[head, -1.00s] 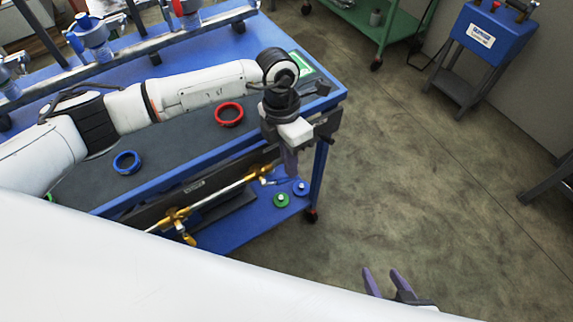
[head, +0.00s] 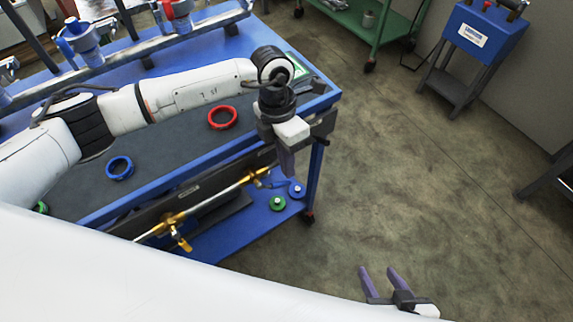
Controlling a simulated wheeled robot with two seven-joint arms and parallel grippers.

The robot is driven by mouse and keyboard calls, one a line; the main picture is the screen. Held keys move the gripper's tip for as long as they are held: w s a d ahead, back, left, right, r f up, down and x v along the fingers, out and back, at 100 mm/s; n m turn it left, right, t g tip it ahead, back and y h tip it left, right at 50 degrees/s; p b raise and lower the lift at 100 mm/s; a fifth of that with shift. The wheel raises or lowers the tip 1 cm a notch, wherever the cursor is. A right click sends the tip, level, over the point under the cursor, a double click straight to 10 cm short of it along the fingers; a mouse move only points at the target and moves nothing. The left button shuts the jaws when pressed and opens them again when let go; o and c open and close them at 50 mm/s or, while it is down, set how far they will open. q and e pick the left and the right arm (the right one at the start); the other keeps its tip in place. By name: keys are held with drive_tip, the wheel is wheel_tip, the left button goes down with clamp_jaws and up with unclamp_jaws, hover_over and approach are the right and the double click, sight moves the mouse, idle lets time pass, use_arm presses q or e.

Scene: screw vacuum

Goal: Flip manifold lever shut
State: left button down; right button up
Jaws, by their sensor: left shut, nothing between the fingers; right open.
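A yellow lever (head: 181,240) hangs down from a brass fitting near the pipe's left end. Another brass fitting (head: 259,172) sits at its right end, close to my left gripper. My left gripper (head: 287,168) is shut and empty, pointing down beside the cart's front right corner. I cannot tell whether it touches the right fitting. My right gripper (head: 380,273) is open and empty over the floor at the bottom.
The blue cart (head: 319,103) carries a red ring (head: 222,117) and a blue ring (head: 119,168) on its dark mat. Green (head: 277,203) and blue (head: 297,189) round parts lie on its lower shelf. A blue machine (head: 480,38) stands back right. The floor between is clear.

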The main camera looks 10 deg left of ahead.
use_arm(q)
drive_tip(key=w+r, duration=0.2)
drive_tip(key=r, duration=0.1)
drive_tip(key=w+d+r, duration=0.1)
drive_tip(key=w+r, duration=0.1)
drive_tip(key=r, duration=0.2)
drive_tip(key=w+d+r+b, duration=0.1)
drive_tip(key=w+r, duration=0.1)
drive_tip(key=r, duration=0.2)
drive_tip(key=shift+w+d, duration=0.25)
drive_tip(key=shift+f, duration=0.1)
